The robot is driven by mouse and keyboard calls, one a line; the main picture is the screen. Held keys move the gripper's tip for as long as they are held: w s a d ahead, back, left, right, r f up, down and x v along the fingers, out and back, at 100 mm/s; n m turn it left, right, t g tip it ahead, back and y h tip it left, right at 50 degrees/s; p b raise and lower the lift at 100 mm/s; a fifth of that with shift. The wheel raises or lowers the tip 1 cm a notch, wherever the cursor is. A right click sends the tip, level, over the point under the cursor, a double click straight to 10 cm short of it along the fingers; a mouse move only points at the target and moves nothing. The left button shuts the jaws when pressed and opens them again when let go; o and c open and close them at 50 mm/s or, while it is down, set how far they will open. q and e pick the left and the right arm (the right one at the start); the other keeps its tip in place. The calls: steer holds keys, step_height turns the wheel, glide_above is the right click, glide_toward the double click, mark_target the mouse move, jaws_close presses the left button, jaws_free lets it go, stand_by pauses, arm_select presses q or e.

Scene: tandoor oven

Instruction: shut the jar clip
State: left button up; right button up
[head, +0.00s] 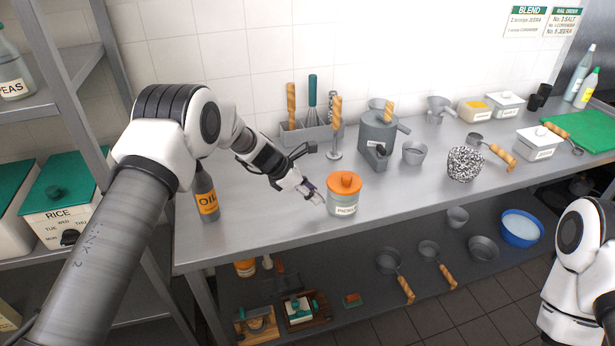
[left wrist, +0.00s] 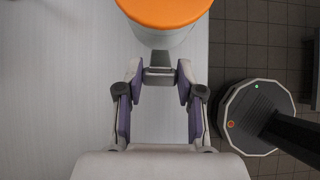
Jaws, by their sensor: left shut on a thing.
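The jar (head: 342,198) stands upright on the steel counter, with an orange lid on top and a white label reading roughly "PICKLE" on its front. In the left wrist view the orange lid (left wrist: 166,10) and part of the pale jar body (left wrist: 161,38) show at the top. My left gripper (head: 317,196) is at the jar's left side. In the left wrist view my left gripper (left wrist: 160,74) has its fingertips on both sides of the small grey jar clip (left wrist: 159,59), just below the jar body. I cannot tell the clip's exact angle. My right gripper is out of view.
An oil bottle (head: 205,194) stands left of the jar.

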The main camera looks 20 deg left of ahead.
mark_target(343, 196)
arm_select(q)
steer(key=p, duration=0.1)
steer(key=r+g+y+p, duration=0.1)
steer(key=shift+w+d+r+y+p, duration=0.25)
steer(key=shift+d+r+y+p, duration=0.05)
steer(key=shift+d+p, duration=0.1)
steer(key=shift+w+d+f+y, duration=0.1)
steer(key=shift+d+f+y, duration=0.1)
steer(key=shift+y, duration=0.2)
steer(key=shift+w+d+g+y, duration=0.15)
steer(key=shift+g+y, duration=0.15)
steer(key=shift+g, duration=0.2)
steer(key=shift+w+d+f+g+y+b, duration=0.2)
steer(key=shift+d+g+y+b, duration=0.1)
steer(key=shift+y+b, duration=0.25)
steer(key=shift+d+y+b, duration=0.1)
steer(key=shift+y+b, duration=0.35)
steer(key=shift+b, duration=0.05)
steer(key=shift+w+d+r+g+b, duration=0.1)
steer(key=shift+r+g+b, duration=0.1)
steer(key=shift+g+b, duration=0.2)
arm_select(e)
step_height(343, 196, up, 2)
arm_select(q)
steer(key=shift+y, duration=0.3)
